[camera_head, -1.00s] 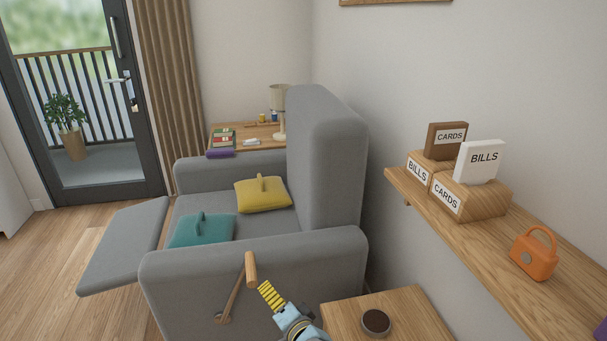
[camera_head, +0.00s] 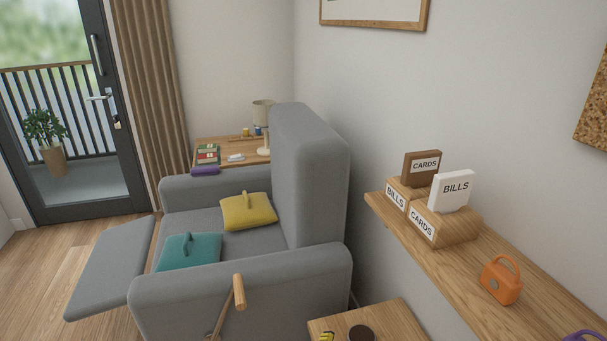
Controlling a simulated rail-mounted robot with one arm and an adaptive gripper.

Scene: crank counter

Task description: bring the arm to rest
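The rest of my arm is out of the frame, and I cannot tell whether the fingers are open or shut. The crank with its wooden handle (camera_head: 239,291) is on the near side of the grey recliner (camera_head: 240,262). The crank's lower end is cut off by the frame. The recliner's footrest (camera_head: 112,268) is raised.
A wooden shelf (camera_head: 545,287) on the right wall carries letter holders (camera_head: 445,228) and an orange padlock-shaped object (camera_head: 501,281). A dark round object (camera_head: 361,333) is on the small table. Yellow (camera_head: 248,212) and teal (camera_head: 188,252) cushions lie on the seat. Floor at left is clear.

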